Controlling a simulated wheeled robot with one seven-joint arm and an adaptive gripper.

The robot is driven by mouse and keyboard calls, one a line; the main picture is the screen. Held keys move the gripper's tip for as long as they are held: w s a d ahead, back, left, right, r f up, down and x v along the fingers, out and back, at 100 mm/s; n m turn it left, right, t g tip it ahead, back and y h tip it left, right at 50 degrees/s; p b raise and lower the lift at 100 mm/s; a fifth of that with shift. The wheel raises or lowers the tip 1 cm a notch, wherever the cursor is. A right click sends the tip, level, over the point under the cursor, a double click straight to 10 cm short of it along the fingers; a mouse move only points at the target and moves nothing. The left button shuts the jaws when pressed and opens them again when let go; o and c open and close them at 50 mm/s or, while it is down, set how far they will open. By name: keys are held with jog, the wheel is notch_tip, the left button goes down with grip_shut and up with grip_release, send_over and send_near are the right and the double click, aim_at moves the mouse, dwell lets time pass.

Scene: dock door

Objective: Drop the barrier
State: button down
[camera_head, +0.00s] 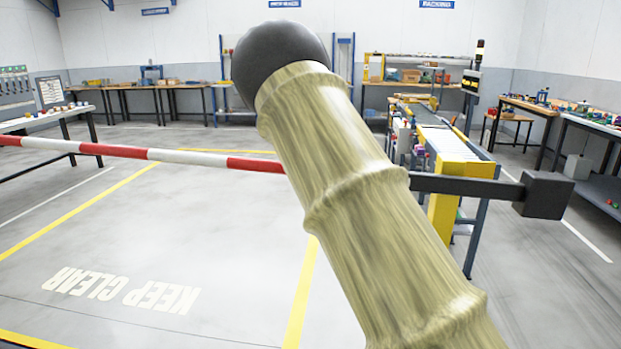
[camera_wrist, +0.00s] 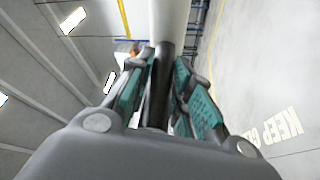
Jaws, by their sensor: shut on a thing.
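The barrier's red-and-white boom (camera_head: 120,151) lies about level across the left of the head view and runs behind my arm. Right of my arm, a dark bar (camera_head: 455,186) in line with it ends in a dark block (camera_head: 543,195). In the wrist view, my gripper (camera_wrist: 163,85) has its teal-padded fingers closed on a dark rod (camera_wrist: 158,92). A pale pole-like part (camera_wrist: 171,20) shows just beyond the rod. My gripper is hidden in the head view, and I cannot tell which part of the barrier the rod is.
A floor area marked KEEP CLEAR (camera_head: 120,290) lies empty inside yellow lines. A yellow-sided conveyor (camera_head: 450,150) stands behind the dark bar. Workbenches line the back wall and both sides, with one loaded bench (camera_head: 595,125) at right. Open floor lies at the lower right.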

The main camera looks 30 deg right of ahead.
notch_tip(320, 180, down, 3)
jog(key=shift+s+d+f, duration=0.1)
jog(key=shift+s+d, duration=0.05)
jog(key=shift+f, duration=0.2)
jog(key=c, duration=1.3)
grip_release()
jog(key=shift+s+b, duration=0.1)
jog(key=shift+b, duration=0.2)
jog(key=v, duration=1.1)
jog(key=shift+s, duration=0.35)
